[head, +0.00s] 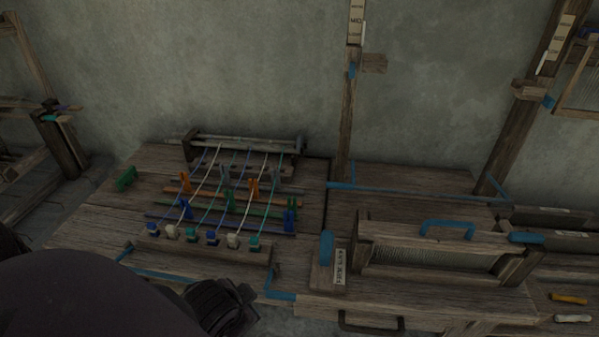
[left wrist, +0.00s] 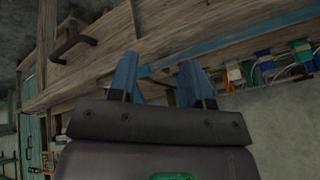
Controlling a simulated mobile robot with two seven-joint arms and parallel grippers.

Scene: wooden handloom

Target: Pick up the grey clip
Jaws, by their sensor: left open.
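A small greyish piece (head: 287,172) by the right end of the back roller may be the grey clip; it is too small and dim to be sure. My left gripper (head: 240,300) is low in the head view, by the front edge of the loom table and well short of that piece. In the left wrist view its two blue fingers (left wrist: 160,80) are apart with nothing between them. No grey clip can be made out in the left wrist view. My right gripper is not in view.
Coloured cords run over several rods with orange, blue and green clips (head: 254,187). A green clip (head: 126,178) lies at the left. A row of coloured pegs (head: 212,238) lines the front. A framed reed (head: 430,258) with a blue handle stands right. A post (head: 346,120) rises behind.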

